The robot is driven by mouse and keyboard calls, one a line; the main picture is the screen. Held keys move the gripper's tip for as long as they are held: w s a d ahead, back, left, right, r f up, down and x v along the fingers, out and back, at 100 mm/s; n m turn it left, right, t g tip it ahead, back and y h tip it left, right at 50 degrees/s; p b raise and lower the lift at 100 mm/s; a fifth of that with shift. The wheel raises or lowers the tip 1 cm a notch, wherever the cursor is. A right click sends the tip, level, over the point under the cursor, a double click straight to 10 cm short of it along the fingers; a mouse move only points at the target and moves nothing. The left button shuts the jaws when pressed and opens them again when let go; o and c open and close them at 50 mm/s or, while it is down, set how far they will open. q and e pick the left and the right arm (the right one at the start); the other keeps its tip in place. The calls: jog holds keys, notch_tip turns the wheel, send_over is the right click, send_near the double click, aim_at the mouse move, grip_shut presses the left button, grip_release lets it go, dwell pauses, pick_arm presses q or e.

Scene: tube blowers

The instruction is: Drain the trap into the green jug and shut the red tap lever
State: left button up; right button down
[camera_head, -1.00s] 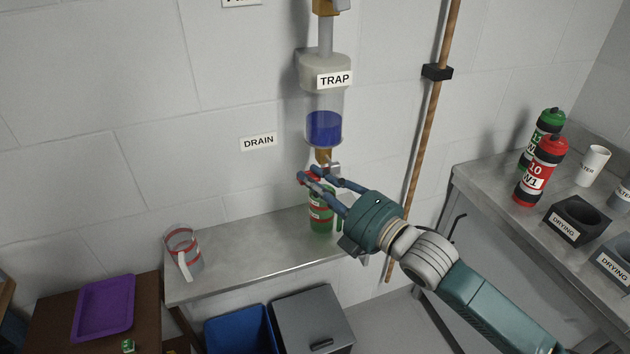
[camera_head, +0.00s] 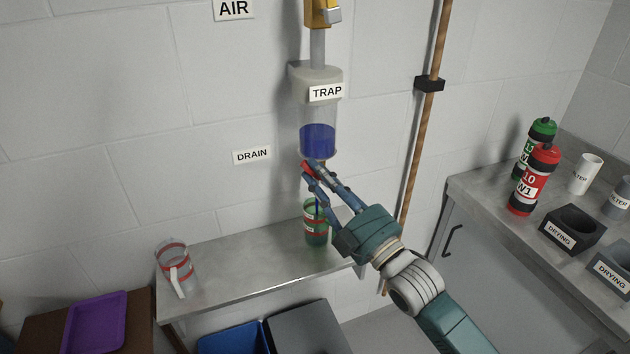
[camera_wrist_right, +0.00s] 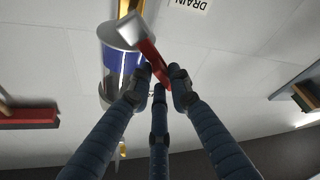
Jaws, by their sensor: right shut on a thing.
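The trap (camera_head: 317,118) is a clear wall-mounted cylinder with blue liquid (camera_head: 318,141) in its lower part. The red tap lever (camera_head: 308,167) is just below it, partly hidden by my fingers. My right gripper (camera_head: 314,172) is shut on the lever; in the right wrist view the red lever (camera_wrist_right: 150,62) lies between the fingertips. The green jug (camera_head: 316,228) stands upright on the metal shelf under the tap. A thin blue streak (camera_head: 317,204) shows between the tap and the jug, like liquid running down. My left gripper is not in view.
A clear jug with red bands (camera_head: 174,268) stands at the left of the metal shelf (camera_head: 235,265). A copper-coloured pipe (camera_head: 418,140) runs down the wall to the right. Bottles, including a red one (camera_head: 535,180), and drying blocks (camera_head: 573,230) are on the right bench.

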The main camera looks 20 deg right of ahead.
jog(key=shift+d+r+m+t+h, duration=0.15)
jog(key=shift+d+m+t+h, duration=0.2)
jog(key=shift+m, duration=0.7)
jog(key=shift+d+r+m+t+h, duration=0.1)
jog(key=shift+d+m+t+h, duration=0.25)
jog(key=shift+m, duration=0.7)
jog(key=shift+h, duration=0.3)
jog(key=c, duration=1.7)
grip_release()
jog(key=shift+a+r, duration=0.1)
jog(key=shift+a, duration=0.05)
jog(key=shift+o, duration=0.2)
jog(key=v, duration=1.2)
